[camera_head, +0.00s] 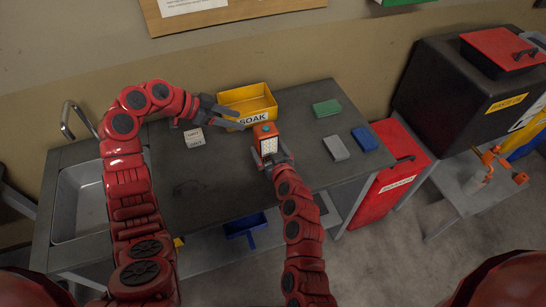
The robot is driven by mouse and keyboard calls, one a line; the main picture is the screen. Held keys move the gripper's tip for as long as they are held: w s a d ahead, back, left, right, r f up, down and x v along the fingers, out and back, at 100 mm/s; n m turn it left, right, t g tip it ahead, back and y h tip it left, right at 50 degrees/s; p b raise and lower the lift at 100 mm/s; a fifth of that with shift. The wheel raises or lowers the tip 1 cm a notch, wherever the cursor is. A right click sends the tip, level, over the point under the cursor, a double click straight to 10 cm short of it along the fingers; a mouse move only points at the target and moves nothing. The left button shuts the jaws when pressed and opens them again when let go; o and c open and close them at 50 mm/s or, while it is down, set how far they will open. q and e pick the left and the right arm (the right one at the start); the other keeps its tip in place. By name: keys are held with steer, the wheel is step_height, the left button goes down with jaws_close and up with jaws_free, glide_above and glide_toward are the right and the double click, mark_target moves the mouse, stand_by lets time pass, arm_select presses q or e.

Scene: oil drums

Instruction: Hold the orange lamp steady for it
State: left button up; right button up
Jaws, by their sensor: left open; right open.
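The orange lamp (265,131), with a pale dotted panel on its front, stands on the dark bench top (315,173) in front of the yellow bin. My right gripper (276,158) is open at the lamp's lower front, with its fingers close around the base; I cannot tell whether they touch it. My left gripper (238,118) is open, up and to the left of the lamp, with its fingers pointing right, in front of the yellow bin. It holds nothing that I can see.
The yellow bin (261,92) marked SOAK stands at the back. A small white block (194,137) lies left. Green (327,108), grey (336,148) and blue (365,139) pads lie right. A sink (83,203) is at the left end; a red bin (393,182) stands beyond the right edge.

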steer(key=shift+x, duration=0.95)
steer(key=c, duration=1.5)
arm_select(q)
jaws_close()
step_height(320, 180, up, 5)
steer(key=m+t+y, duration=0.2)
steer(key=t+y, duration=0.2)
glide_above(263, 131)
steer(key=shift+f, duration=4.15)
